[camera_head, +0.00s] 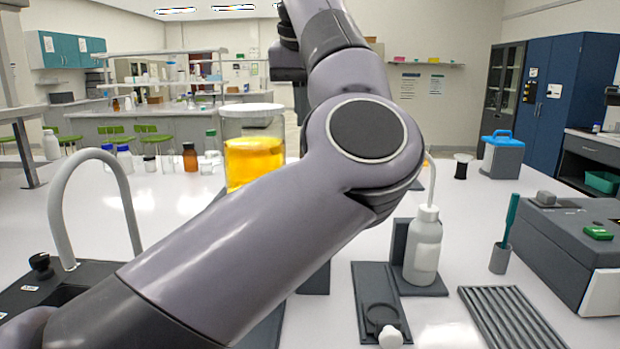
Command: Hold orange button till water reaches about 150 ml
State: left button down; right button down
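My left arm crosses the middle of the view from the lower left and hides much of the bench. A dark block with a narrow part below it, beside the upper arm, may be my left gripper (290,65); its fingers cannot be made out. My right gripper is not in view. A large clear vessel (253,150) with a pale lid stands behind my arm and holds yellow-orange liquid. Its lower right is hidden. I see no orange button and no readable volume scale; no water level can be read.
A white wash bottle (423,247) stands on a dark stand right of my arm. A ridged grey rack (512,322), a grey box device (566,248) and a small cup (500,258) are at right. A curved grey tap (92,165) rises at left. Brown and white bottles stand behind.

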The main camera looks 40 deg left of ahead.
pick_arm(q)
jog(key=shift+s, duration=0.1)
jog(key=x, duration=1.4)
jog(key=shift+s+d+f+b, duration=0.1)
jog(key=shift+s+d+b, duration=0.1)
jog(key=shift+s+b, duration=0.15)
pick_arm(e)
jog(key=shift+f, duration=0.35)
